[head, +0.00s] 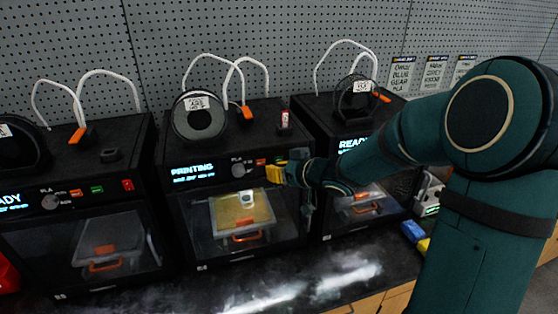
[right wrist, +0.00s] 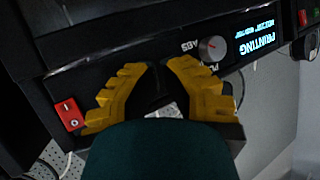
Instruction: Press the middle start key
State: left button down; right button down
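The middle printer (head: 178,150) shows PRINTING on its screen (head: 193,172), which also shows in the right wrist view (right wrist: 258,33). Its panel has a round knob (head: 238,170) and an orange key (head: 260,161). A red key (right wrist: 70,113) shows in the right wrist view. The green start key is mostly hidden by my right gripper (head: 274,173). My left gripper is not in view.
The left printer (head: 80,220) and right printer (head: 305,115) stand close on either side; both screens read READY. White filament tubes and spools rise above them. Blue and yellow blocks (head: 413,231) lie at the right. The dark bench front (head: 190,295) is free.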

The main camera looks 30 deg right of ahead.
jog(key=s+a, duration=0.1)
jog(key=s, duration=0.5)
jog(key=shift+a, duration=0.2)
jog(key=shift+w, duration=0.1)
dwell(0.7)
